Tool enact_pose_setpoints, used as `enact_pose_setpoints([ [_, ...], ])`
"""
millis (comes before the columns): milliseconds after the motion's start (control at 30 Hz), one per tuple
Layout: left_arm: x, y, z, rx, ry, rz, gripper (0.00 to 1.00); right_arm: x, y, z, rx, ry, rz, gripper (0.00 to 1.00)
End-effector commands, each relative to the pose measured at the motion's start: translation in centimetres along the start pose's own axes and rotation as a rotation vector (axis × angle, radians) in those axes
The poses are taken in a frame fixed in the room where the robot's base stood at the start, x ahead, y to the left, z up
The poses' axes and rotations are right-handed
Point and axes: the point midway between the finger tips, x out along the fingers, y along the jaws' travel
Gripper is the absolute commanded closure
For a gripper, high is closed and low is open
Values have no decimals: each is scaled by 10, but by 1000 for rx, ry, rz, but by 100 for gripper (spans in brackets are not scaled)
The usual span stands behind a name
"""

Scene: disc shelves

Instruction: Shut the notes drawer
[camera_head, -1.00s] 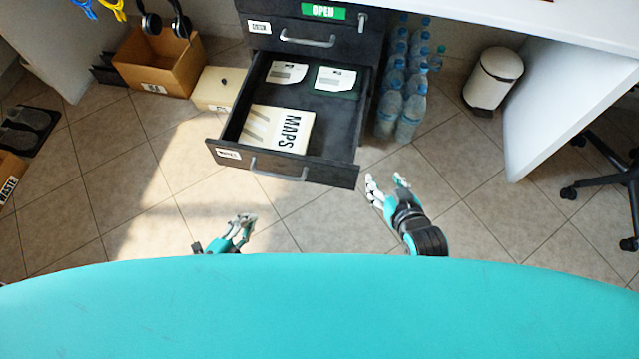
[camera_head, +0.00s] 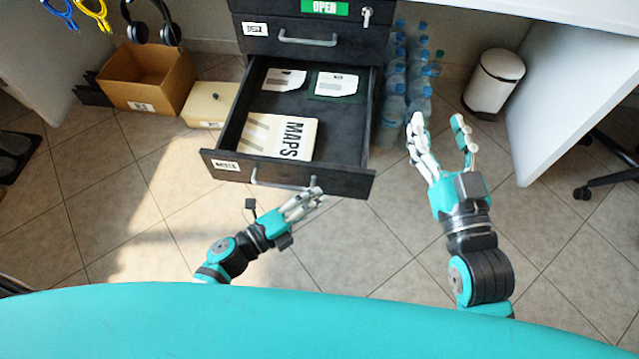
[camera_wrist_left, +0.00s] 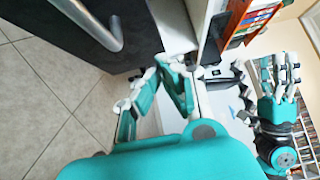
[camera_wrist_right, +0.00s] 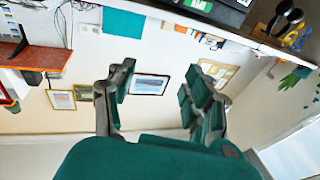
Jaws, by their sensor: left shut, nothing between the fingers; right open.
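The notes drawer (camera_head: 345,180) is the open lower drawer of a dark cabinet, with a small label on its front left. It holds a MAPS book (camera_head: 298,138) and two white cards. Its metal handle (camera_head: 262,182) shows in the head view and, large, in the left wrist view (camera_wrist_left: 90,22). My left gripper (camera_head: 312,195) is shut and empty, with its fingertips close to the drawer front, right of the handle's middle. Whether it touches cannot be told. My right gripper (camera_head: 438,122) is open and empty, right of the drawer.
A closed drawer marked OPEN (camera_head: 325,8) with a key sits above. Water bottles (camera_head: 392,105) stand right of the drawer, near my right gripper. A white bin (camera_head: 494,82), cardboard box (camera_head: 150,85) and cream box (camera_head: 205,108) stand around. The floor in front is clear.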

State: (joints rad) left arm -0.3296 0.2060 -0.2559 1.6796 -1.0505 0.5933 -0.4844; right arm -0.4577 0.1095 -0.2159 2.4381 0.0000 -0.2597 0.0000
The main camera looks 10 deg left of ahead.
Motion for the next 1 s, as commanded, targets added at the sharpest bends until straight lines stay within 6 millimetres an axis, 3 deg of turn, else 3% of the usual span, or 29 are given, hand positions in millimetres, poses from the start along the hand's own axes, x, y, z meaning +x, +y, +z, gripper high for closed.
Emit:
enact_pose_setpoints([
  [100, 17, 1, 12, 4, 0, -1, 100, 0, -2, -13, 3, 89, -5, 48],
  [300, 30, 1, 26, 0, 0, 0, 100, -1, -4, -33, 6, 195, -10, 48],
  [800, 33, 0, 29, -1, 0, 1, 100, -2, -5, -37, 6, 220, -11, 48],
  [1000, 45, 0, 42, 1, -1, 0, 100, -3, -5, -40, 7, 243, -11, 48],
])
